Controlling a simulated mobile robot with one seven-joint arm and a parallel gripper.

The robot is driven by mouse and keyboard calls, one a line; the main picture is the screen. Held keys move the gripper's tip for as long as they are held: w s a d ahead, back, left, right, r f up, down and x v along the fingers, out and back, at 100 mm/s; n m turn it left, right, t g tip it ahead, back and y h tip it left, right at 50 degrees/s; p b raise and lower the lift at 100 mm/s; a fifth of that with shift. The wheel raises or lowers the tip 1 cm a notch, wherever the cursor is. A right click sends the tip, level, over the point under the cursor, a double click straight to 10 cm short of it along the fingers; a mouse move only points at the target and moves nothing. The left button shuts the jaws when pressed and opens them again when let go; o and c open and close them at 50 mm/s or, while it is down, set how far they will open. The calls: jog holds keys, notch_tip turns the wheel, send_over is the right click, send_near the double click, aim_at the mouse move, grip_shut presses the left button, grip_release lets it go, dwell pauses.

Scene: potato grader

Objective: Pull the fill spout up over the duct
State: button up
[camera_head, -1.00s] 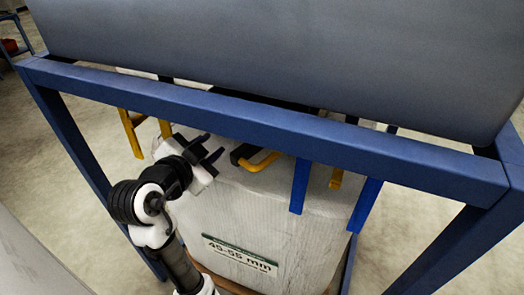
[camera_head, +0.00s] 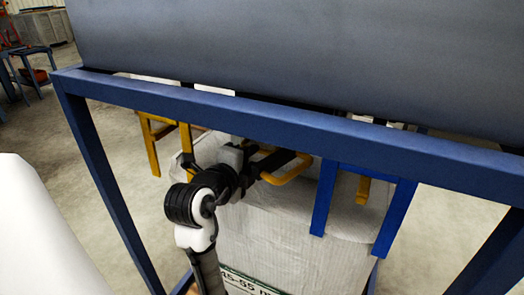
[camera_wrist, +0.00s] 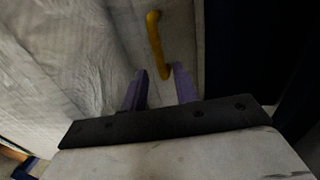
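A white woven bulk bag (camera_head: 300,225) stands inside a blue frame, with a label at its lower front. I cannot pick out the fill spout or the duct. The bag's top is partly hidden by the frame's top beam and my arm. A yellow bar (camera_head: 288,167) sticks out at the bag's top edge. My gripper (camera_head: 247,152) is just left of that bar, its fingers mostly hidden there. In the wrist view my gripper (camera_wrist: 160,82) is open and empty. A yellow bar (camera_wrist: 156,45) shows beyond the gap between its fingertips, with pale fabric to the left.
The blue top beam (camera_head: 290,135) crosses in front of and above my gripper. A large grey panel (camera_head: 300,50) sits over it. Blue brackets (camera_head: 325,197) and another yellow bar (camera_head: 363,190) are to the right; yellow posts (camera_head: 149,145) are to the left.

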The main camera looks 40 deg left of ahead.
aim_at(260, 151)
jog(key=x, duration=0.6)
jog(key=shift+c, duration=0.2)
grip_shut()
